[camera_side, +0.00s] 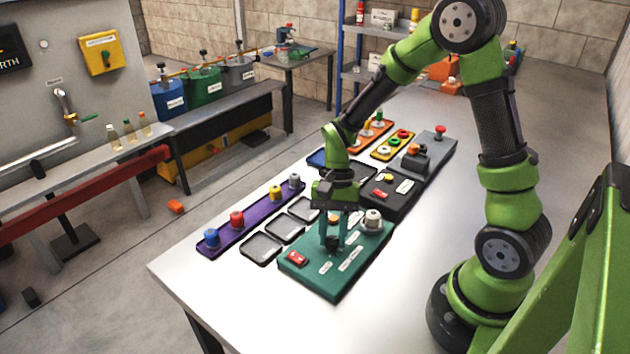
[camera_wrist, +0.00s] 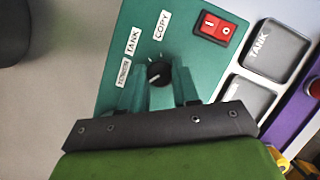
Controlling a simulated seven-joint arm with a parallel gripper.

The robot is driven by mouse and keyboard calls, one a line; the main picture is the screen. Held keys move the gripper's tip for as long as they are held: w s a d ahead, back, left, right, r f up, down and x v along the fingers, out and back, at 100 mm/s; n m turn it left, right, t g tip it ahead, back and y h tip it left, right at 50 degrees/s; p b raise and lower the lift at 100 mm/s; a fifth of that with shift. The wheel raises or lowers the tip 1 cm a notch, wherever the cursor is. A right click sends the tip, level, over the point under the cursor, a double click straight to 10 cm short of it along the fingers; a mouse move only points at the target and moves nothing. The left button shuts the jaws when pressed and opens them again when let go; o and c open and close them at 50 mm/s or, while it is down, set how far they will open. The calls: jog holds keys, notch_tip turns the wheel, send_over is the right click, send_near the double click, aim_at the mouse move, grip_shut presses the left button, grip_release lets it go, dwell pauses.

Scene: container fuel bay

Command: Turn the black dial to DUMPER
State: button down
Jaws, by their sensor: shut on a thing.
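The black dial (camera_wrist: 158,73) sits on the teal panel (camera_wrist: 185,15). Three white labels are near it in the wrist view: the COPY label (camera_wrist: 161,25), the TANK label (camera_wrist: 133,40) and a third label (camera_wrist: 124,71) whose text is too small to read surely. My gripper (camera_wrist: 163,77) is shut on the dial, one finger on each side. In the side view my gripper (camera_side: 333,238) points down at the dial, which is mostly hidden between the fingers. A pale mark shows on the dial, but I cannot tell surely which label it faces.
A red rocker switch (camera_side: 296,258) is on the same panel, and a grey knob (camera_side: 373,219) stands at its far end. Dark trays (camera_side: 262,248) and a purple rail (camera_side: 255,222) with coloured knobs lie to the left. The near table surface (camera_side: 225,295) is clear.

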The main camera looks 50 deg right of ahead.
jog(key=shift+w+n+g+h, duration=0.1)
jog(key=shift+n+g+h, duration=0.25)
jog(key=shift+n, duration=0.95)
jog(key=c, duration=0.8)
grip_release()
jog(key=v, duration=1.7)
jog(key=shift+a, duration=0.15)
jog(key=shift+w, duration=0.1)
jog(key=s+a+r+n+t, duration=0.1)
jog(key=s+a+t, duration=0.1)
jog(key=s+t, duration=0.1)
jog(key=s+a+r+n+t+h, duration=0.1)
jog(key=s+r+n+t, duration=0.1)
jog(key=s+t, duration=0.2)
jog(key=s+a+r+n+t, duration=0.2)
jog(key=s+t, duration=0.1)
jog(key=s, duration=0.1)
jog(key=shift+s+a+r, duration=0.1)
jog(key=shift+s+a, duration=0.2)
jog(key=shift+a, duration=0.1)
